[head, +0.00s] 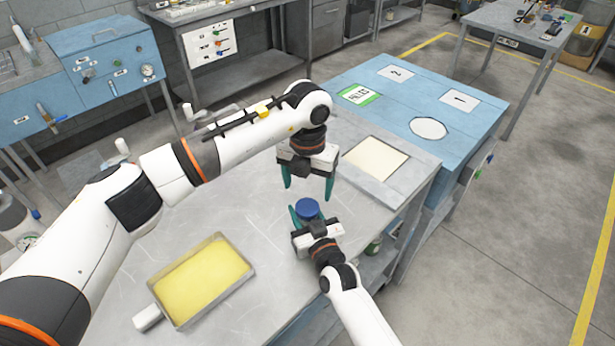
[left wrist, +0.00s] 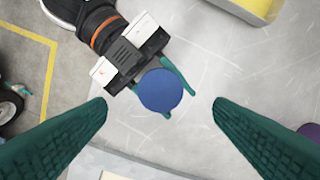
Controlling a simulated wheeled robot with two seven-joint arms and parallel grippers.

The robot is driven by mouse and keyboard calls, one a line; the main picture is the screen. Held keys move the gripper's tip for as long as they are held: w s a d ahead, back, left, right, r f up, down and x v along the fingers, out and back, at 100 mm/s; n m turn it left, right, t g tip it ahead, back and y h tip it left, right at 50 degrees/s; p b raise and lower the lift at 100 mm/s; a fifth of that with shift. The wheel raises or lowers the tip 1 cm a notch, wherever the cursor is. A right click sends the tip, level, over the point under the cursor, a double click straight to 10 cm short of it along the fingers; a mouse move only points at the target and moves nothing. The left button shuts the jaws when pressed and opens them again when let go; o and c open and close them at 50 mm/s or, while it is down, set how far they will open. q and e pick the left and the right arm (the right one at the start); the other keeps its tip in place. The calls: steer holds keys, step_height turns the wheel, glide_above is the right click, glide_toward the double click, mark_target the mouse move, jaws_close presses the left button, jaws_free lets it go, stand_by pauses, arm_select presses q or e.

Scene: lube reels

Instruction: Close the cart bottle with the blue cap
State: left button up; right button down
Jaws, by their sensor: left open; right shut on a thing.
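A round blue cap (head: 307,208) shows from above, between the teal fingers of my right gripper (head: 305,219). My right gripper is shut on the thing under the cap, near the table's right side. The bottle body is hidden, and I cannot tell how the cap sits on it. In the left wrist view the blue cap (left wrist: 160,90) lies roughly midway between my left fingertips. My left gripper (head: 309,191) is open and empty, pointing down, above and slightly behind the cap, apart from it.
A grey metal table (head: 185,212) lies below, with a yellow-filled tray (head: 250,266) at its front left. A pale panel (head: 375,158) is at the back right. A blue cabinet (head: 455,138) with labels stands beyond. A purple thing (left wrist: 309,132) shows at the wrist view's right edge.

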mark_target(308, 206)
arm_select(q)
steer(key=shift+f, duration=3.15)
steer(key=c, duration=1)
steer(key=shift+m, duration=0.7)
steer(key=shift+c, duration=0.2)
steer(key=o, duration=1.2)
steer(key=shift+c, duration=0.2)
step_height(308, 206, up, 12)
